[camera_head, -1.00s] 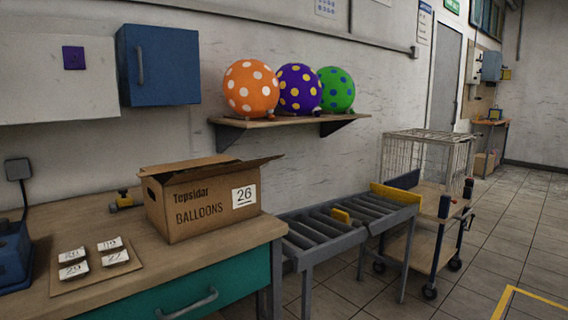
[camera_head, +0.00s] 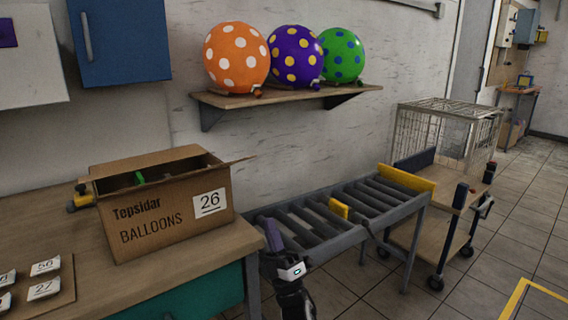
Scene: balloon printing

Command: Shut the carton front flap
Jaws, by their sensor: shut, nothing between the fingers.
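One flap (camera_head: 235,162) sticks out past the carton's right side. I cannot clearly tell the front flap apart from the front rim. My gripper (camera_head: 268,233) is to the right of the carton, apart from it, in front of the roller conveyor's near end. Its purple fingers are together, pointing up, with nothing held.
Number cards (camera_head: 45,267) lie on a board at the table's left front. The roller conveyor (camera_head: 340,255) runs off to the right towards a cart (camera_head: 432,243) with a wire cage (camera_head: 440,140). A shelf (camera_head: 285,97) with three dotted balloons hangs above. Floor is free at right.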

